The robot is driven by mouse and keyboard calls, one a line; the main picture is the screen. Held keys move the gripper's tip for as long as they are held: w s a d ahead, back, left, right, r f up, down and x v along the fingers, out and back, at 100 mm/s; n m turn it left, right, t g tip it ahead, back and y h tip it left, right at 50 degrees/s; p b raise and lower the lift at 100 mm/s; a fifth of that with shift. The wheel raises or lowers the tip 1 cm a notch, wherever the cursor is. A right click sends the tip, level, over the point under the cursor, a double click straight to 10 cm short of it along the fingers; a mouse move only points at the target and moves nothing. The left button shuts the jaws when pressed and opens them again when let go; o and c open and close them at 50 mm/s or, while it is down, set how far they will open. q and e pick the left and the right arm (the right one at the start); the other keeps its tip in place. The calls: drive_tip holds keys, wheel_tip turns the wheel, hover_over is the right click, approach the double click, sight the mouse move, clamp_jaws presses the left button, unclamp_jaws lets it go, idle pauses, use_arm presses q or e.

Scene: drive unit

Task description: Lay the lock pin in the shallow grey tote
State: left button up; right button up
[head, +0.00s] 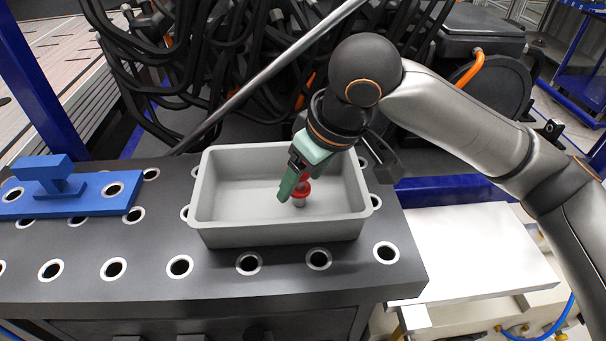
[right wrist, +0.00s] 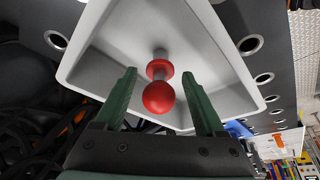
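The lock pin (head: 300,195) has a red knob and collar and a short grey end. It is inside the shallow grey tote (head: 280,232), right of the middle, with its grey end towards the floor. I cannot tell whether it touches the floor. My right gripper (head: 298,185) reaches down into the tote over the pin. In the right wrist view the green fingers are apart, with the pin's red knob (right wrist: 158,98) between them and a gap on each side. The tote's pale inside (right wrist: 205,50) lies behind the pin. My left gripper is not in view.
The tote stands on a dark bench top (head: 215,285) with several white-rimmed holes. A blue fixture (head: 75,195) with a raised block lies at the left. Black cables (head: 230,60) and a slanted metal bar are behind the tote. A white panel (head: 475,250) is at the right.

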drive_tip(key=p+v, duration=0.1)
drive_tip(key=v, duration=1.1)
drive_tip(key=shift+r, duration=0.15)
